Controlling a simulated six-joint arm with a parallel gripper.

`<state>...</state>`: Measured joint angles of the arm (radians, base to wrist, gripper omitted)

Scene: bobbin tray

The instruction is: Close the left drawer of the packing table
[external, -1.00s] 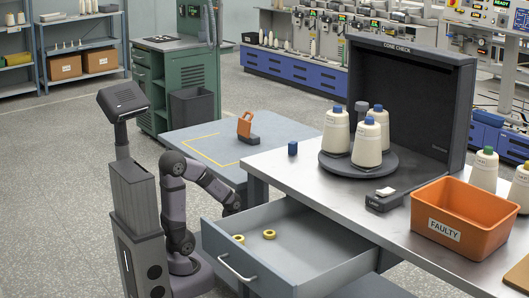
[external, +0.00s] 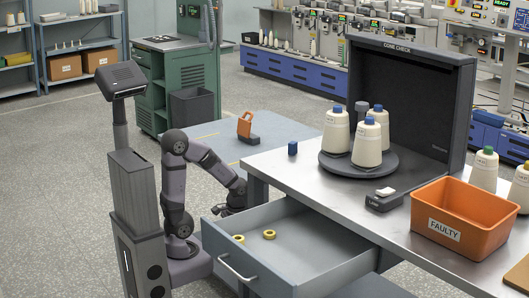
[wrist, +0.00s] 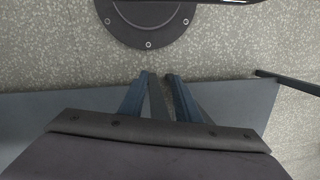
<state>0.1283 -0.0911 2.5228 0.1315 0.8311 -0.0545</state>
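The grey drawer (external: 270,272) of the packing table (external: 300,172) stands pulled well open in the external view. Its pale bar handle (external: 237,268) is on the front face, and two yellow rings (external: 269,235) lie inside. My gripper (external: 228,210) is by the drawer's far left corner, with its fingertips partly hidden there. In the wrist view, my gripper's two blue-grey fingers (wrist: 159,76) have a gap between them and hold nothing. They overlap the grey drawer edge (wrist: 235,97); contact cannot be told. A dark bar, seemingly the handle (wrist: 290,82), sticks out at the right.
The tabletop holds a turntable (external: 388,172) with several cones, an orange FAULTY bin (external: 480,252) and a small blue block (external: 292,148). A lower blue-grey table (external: 285,130) stands behind my arm.

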